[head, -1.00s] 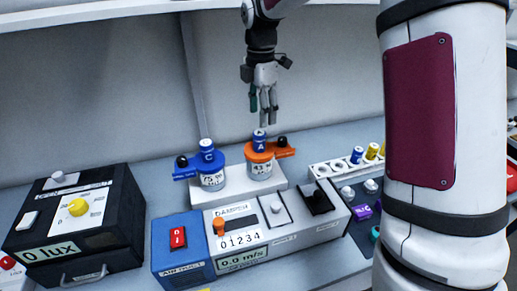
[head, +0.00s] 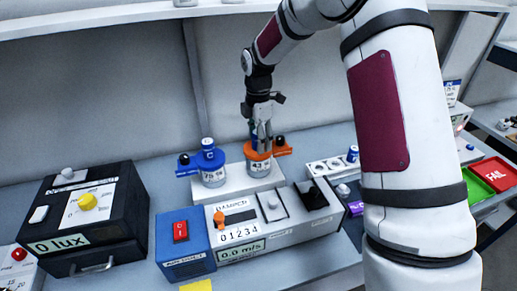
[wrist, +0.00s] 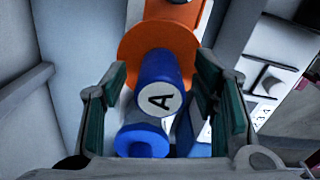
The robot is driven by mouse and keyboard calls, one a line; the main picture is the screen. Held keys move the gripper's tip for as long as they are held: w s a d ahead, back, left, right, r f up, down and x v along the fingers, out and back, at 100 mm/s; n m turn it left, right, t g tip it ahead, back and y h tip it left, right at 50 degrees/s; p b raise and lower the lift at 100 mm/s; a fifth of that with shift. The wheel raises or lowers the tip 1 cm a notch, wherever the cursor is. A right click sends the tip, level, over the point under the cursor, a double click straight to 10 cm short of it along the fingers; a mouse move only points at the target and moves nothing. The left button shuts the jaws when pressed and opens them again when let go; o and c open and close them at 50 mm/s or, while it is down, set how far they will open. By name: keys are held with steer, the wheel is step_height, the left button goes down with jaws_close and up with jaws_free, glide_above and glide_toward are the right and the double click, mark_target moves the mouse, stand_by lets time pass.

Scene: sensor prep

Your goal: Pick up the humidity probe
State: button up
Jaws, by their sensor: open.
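A blue humidity probe marked A (wrist: 158,97) stands in the orange-topped jar marked 43 (wrist: 158,45). The same orange-topped jar (head: 258,171) is on the white stand in the head view, where my fingers mostly hide the probe. My gripper (wrist: 160,78) is open, with one green-padded finger on each side of the probe. In the head view my gripper (head: 262,140) is right above the orange lid. A second blue probe marked C (head: 208,146) stands in the blue-topped jar (head: 213,176) to the left.
A grey instrument (head: 284,235) with a 0.0 m/s display stands in front of the white stand (head: 236,184). A black 0 lux box (head: 120,232) is at the left. A white rack (head: 330,168) is to the right. A red FAIL tray (head: 495,174) is at the far right.

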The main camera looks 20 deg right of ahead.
steer(key=shift+c, duration=0.3)
steer(key=c, duration=1.2)
